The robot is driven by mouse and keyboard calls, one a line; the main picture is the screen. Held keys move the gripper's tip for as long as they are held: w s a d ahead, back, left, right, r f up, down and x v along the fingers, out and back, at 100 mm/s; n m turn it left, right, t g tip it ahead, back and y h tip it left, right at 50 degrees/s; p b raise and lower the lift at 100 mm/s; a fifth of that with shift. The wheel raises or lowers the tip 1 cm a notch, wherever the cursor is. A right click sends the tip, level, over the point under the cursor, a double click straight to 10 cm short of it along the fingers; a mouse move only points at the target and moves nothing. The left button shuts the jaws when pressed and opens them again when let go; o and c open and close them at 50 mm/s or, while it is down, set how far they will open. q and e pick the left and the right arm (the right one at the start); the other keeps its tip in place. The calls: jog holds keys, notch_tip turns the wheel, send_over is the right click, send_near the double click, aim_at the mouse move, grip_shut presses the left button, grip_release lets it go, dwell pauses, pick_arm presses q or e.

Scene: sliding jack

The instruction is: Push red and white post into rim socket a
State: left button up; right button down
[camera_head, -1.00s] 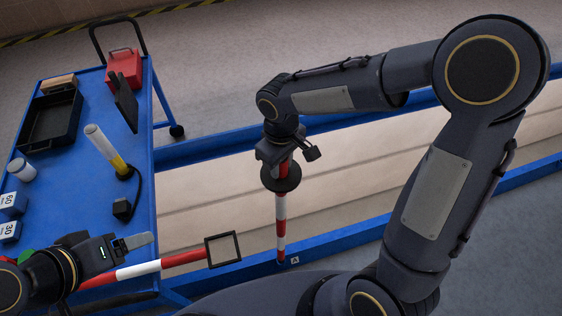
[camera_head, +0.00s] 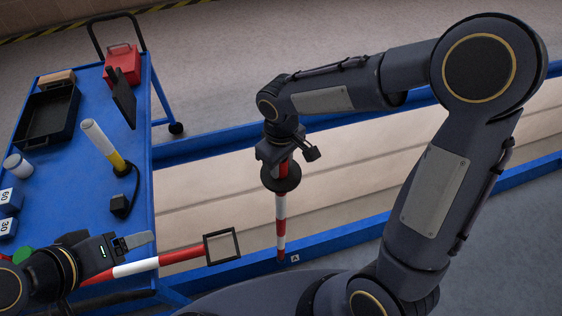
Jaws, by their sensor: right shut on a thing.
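My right gripper (camera_head: 279,157) is shut on the upper part of the red and white post (camera_head: 281,207), just above its dark round collar (camera_head: 281,178). The post stands about upright. Its lower end meets the blue rim beside a small tag marked A (camera_head: 295,258). Socket a itself is hidden at the post's foot, so I cannot tell how deep the post sits. My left gripper (camera_head: 130,243) is at the lower left, beside a second red and white bar (camera_head: 137,268) with a square black frame (camera_head: 222,247) at its end. Whether it grips that bar is unclear.
A blue cart (camera_head: 75,185) at the left carries a black tray (camera_head: 48,118), a red box (camera_head: 123,65), a white and yellow cylinder (camera_head: 103,147) and white-faced blue blocks. The blue rim (camera_head: 330,241) borders a pale bed (camera_head: 220,190). My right arm covers the right side.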

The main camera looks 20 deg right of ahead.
jog(key=shift+f+b, duration=0.85)
jog(key=shift+f, duration=0.25)
jog(key=c, duration=1)
grip_release()
notch_tip(320, 180, up, 8)
jog(key=shift+f+p, duration=0.1)
jog(key=shift+p, duration=0.25)
jog(key=s+d+r+m+t+y+p, duration=0.1)
jog(key=s+d+m, duration=0.3)
jog(key=s, duration=0.4)
jog(key=s+d+r+m+t+y+p, duration=0.1)
jog(key=s+d+r+m+t, duration=0.3)
jog(key=s, duration=0.4)
jog(key=shift+d+t+y, duration=0.3)
jog(key=shift+d+y, duration=0.3)
jog(key=shift+y, duration=0.3)
